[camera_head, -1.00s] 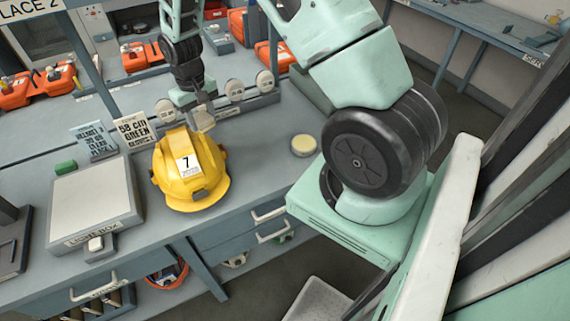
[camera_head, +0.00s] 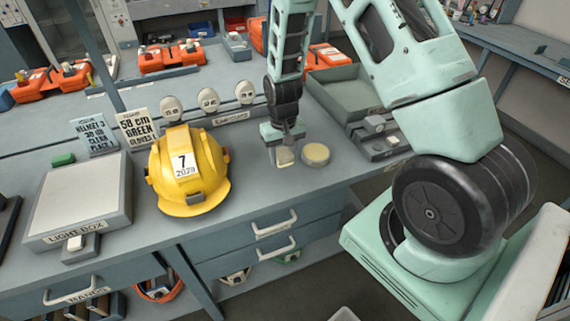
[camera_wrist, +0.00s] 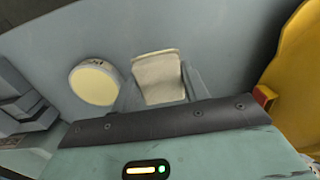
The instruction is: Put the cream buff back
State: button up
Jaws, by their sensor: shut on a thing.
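My gripper (camera_head: 284,146) points down over the bench, shut on a cream block (camera_head: 284,157), which I take to be the cream buff. In the wrist view the block (camera_wrist: 160,78) sits between the fingers (camera_wrist: 162,95). I cannot tell whether it touches the bench top. A round tin with a pale yellow top (camera_head: 316,153) stands just right of the block; it also shows in the wrist view (camera_wrist: 95,83). A grey rack (camera_head: 378,140) with small grey and whitish blocks lies farther right on the bench.
A yellow helmet marked 7 (camera_head: 187,170) stands left of my gripper. Behind are a stand with round white discs (camera_head: 208,101) and an open grey-green tray (camera_head: 345,92). A light box (camera_head: 78,200) is far left.

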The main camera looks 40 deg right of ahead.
aim_at(283, 172)
jog(key=shift+f+p, duration=0.5)
jog(key=shift+f, duration=1.8)
jog(key=shift+f, duration=0.1)
jog(key=shift+f, duration=0.1)
jog(key=o, duration=1)
jog(key=shift+c, duration=0.2)
